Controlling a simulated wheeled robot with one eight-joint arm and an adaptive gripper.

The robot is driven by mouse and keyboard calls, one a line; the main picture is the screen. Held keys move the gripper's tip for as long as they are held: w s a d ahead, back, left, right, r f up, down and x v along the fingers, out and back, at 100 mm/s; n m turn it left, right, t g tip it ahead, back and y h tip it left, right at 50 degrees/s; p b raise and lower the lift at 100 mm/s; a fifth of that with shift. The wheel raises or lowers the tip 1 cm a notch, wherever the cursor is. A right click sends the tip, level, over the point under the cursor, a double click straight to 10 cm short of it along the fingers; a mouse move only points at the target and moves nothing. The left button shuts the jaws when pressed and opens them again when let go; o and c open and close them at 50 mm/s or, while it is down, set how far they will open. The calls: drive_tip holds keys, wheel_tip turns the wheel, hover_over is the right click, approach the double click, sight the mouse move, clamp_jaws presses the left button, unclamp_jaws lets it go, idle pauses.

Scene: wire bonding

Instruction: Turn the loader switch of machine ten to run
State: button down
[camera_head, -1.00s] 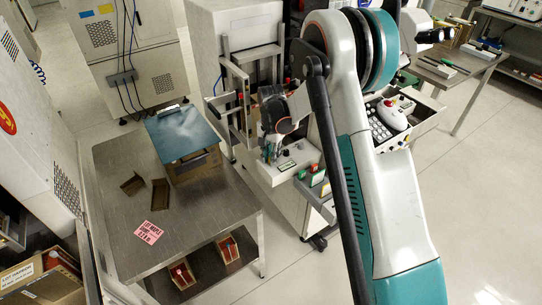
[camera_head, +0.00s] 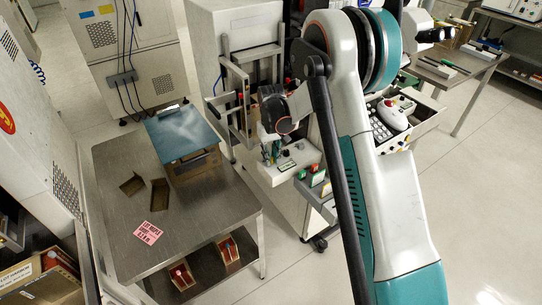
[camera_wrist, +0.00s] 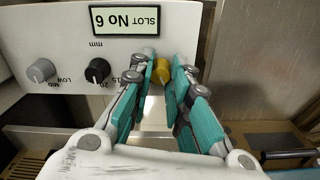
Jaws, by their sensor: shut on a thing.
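A yellow knob (camera_wrist: 162,70) sticks out from a pale panel (camera_wrist: 120,20), to the right of a black knob (camera_wrist: 98,70) and a grey knob (camera_wrist: 41,71) in the wrist view. My gripper (camera_wrist: 164,62) has its teal finger pads on both sides of the yellow knob and is shut on it. The pads hide part of the knob, and no position marks for it can be read. A label reading "SLOT No 6" (camera_wrist: 138,19) is on the panel. In the head view my gripper (camera_head: 270,152) is low at the machine's front (camera_head: 292,165), and the yellow knob cannot be made out.
A steel table (camera_head: 115,215) stands to the left, with a blue-topped box (camera_head: 185,135), two small brown brackets (camera_head: 159,193) and a pink card (camera_head: 148,231). A keypad drawer (camera_head: 395,120) juts out right of my arm. Open floor lies at the right.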

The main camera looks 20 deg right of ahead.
drive_tip(key=shift+w+n, duration=0.1)
drive_tip(key=shift+n, duration=1.6)
drive_tip(key=c, duration=1.5)
unclamp_jaws()
drive_tip(key=shift+o, duration=0.2)
wheel_tip(320, 180, up, 12)
